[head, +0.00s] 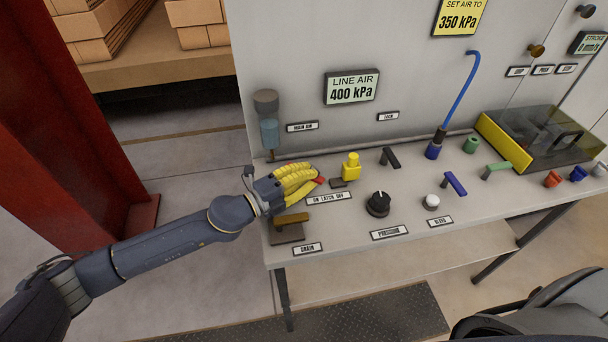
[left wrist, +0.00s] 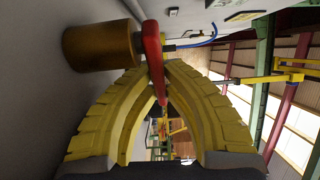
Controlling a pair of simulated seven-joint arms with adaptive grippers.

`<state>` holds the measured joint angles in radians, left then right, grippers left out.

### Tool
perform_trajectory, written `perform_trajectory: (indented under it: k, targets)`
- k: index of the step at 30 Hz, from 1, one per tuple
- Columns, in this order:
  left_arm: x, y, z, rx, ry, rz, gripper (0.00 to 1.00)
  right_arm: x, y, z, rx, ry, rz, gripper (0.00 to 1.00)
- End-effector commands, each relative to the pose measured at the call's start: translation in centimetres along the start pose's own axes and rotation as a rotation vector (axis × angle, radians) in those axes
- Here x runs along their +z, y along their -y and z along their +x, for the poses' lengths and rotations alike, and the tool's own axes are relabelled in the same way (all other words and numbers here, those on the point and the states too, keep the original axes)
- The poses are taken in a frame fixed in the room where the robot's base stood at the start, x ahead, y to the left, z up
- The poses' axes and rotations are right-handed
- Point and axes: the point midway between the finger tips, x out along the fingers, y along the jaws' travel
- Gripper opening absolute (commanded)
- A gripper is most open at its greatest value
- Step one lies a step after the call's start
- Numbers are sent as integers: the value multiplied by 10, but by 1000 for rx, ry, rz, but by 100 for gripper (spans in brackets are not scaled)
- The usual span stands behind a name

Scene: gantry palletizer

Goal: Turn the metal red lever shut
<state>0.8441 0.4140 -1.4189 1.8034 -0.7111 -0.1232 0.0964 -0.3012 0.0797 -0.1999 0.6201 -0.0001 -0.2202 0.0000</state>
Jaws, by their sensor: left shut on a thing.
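The red lever (head: 320,181) shows only as a small red tip at the yellow fingers of my left gripper (head: 308,177), near the left end of the panel bench. In the left wrist view the red lever (left wrist: 152,48) runs from beside a brass cylinder (left wrist: 98,47) down between the two curved yellow fingers. The fingers of my left gripper (left wrist: 163,82) are closed around it. Most of the lever is hidden by the fingers in the head view. My right gripper is not in view.
A yellow valve (head: 351,167) stands just right of my left gripper. A brass-coloured handle (head: 292,219) labelled DRAIN lies in front of it. Further right are a black knob (head: 378,203), a blue handle (head: 455,183) and a green handle (head: 497,169). A red column (head: 75,120) stands at the left.

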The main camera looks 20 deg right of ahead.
Motion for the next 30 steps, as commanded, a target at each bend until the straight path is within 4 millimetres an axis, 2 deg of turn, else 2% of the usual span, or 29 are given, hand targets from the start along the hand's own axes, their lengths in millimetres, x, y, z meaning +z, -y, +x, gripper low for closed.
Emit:
perform_trajectory:
  k: [6,7,13,23,30]
  targets:
    - [1,1,0,-1,0,1,0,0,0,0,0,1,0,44]
    - [0,1,0,-1,0,1,11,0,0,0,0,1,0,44]
    - [0,1,0,-1,0,1,33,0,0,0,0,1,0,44]
    - [0,0,-5,0,0,0,33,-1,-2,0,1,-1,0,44]
    - [1,-1,-38,1,1,-2,33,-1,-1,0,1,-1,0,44]
